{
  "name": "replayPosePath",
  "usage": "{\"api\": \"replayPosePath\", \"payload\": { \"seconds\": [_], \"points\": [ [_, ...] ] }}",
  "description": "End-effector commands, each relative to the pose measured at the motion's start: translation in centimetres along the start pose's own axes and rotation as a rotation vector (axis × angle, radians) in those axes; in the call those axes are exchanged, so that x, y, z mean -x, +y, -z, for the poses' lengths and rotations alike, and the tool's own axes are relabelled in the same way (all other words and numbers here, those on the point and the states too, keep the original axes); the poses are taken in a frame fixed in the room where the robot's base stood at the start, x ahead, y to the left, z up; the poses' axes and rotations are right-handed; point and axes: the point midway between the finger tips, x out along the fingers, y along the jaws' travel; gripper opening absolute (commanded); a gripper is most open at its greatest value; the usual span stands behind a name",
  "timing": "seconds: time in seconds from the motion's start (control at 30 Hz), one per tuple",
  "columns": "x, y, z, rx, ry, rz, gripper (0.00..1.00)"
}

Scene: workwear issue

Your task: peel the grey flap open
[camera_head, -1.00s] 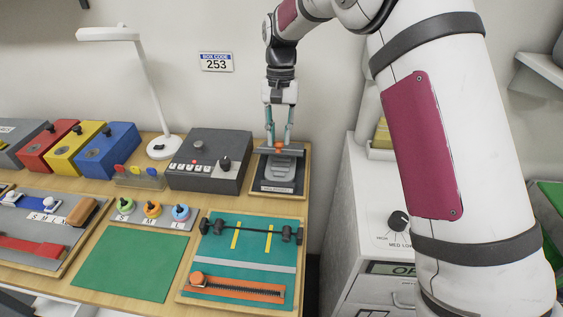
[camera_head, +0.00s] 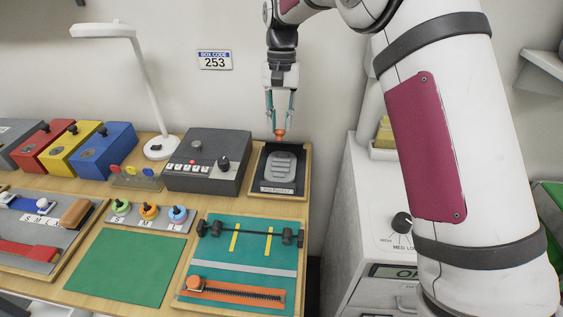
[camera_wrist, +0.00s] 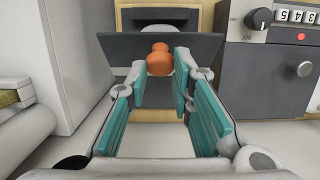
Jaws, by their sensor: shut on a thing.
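The grey flap (camera_wrist: 207,46) is a dark, flat plate seen nearly level across the upper middle of the wrist view. Its orange knob (camera_wrist: 159,60) is between my fingertips; the knob also shows in the head view (camera_head: 280,134). My gripper (camera_head: 281,124) points down at the back edge of the black box (camera_head: 282,188) at the right end of the bench and is shut on the knob. The ribbed grey pad (camera_head: 281,166) inside the box is uncovered. The flap's outline against the box is hard to make out in the head view.
The dark control box (camera_head: 207,177) with buttons and a knob stands close to the left of the black box. A white cabinet (camera_head: 357,225) stands to the right. The zip board (camera_head: 248,247) lies in front. The wall is close behind.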

Motion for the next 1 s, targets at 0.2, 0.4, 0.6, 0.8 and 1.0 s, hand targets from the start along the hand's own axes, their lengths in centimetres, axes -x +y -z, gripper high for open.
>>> {"api": "replayPosePath", "payload": {
  "seconds": [0.2, 0.4, 0.6, 0.8, 1.0],
  "points": [
    [0.2, -0.1, 0.2, 0.001, 0.003, 0.002, 0.07],
    [1.0, -0.1, 1.1, 0.001, 0.005, 0.003, 0.07],
    [1.9, -0.1, 1.9, 0.001, 0.004, 0.002, 0.07],
    [2.3, -0.1, 2.1, 0.001, 0.003, 0.002, 0.07],
    [2.3, -0.1, 2.0, 0.001, 0.002, 0.001, 0.27]
  ]
}}
